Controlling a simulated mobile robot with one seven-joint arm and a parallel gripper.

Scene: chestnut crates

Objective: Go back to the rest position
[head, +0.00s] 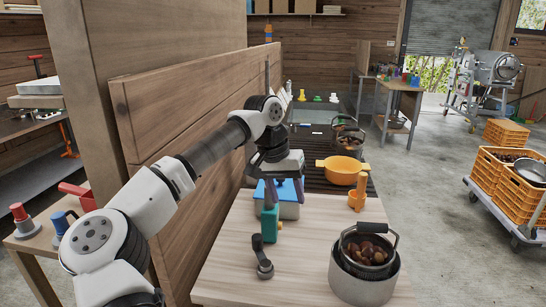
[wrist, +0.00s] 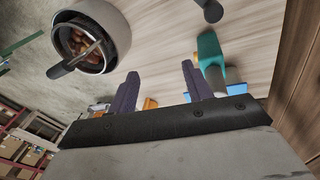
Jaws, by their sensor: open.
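My gripper (head: 276,192) is open and empty above the light wooden table (head: 310,237), with its fingers pointing down. In the wrist view its two dark fingers (wrist: 159,75) stand apart with nothing between them. I cannot tell from the head view how far the fingers are from the box.
A grey pot (head: 362,290) holding a basket of chestnuts (head: 367,250) stands at the table's front right. A dark-handled tool (head: 263,258) lies nearby. A wooden partition (head: 185,115) borders the left.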

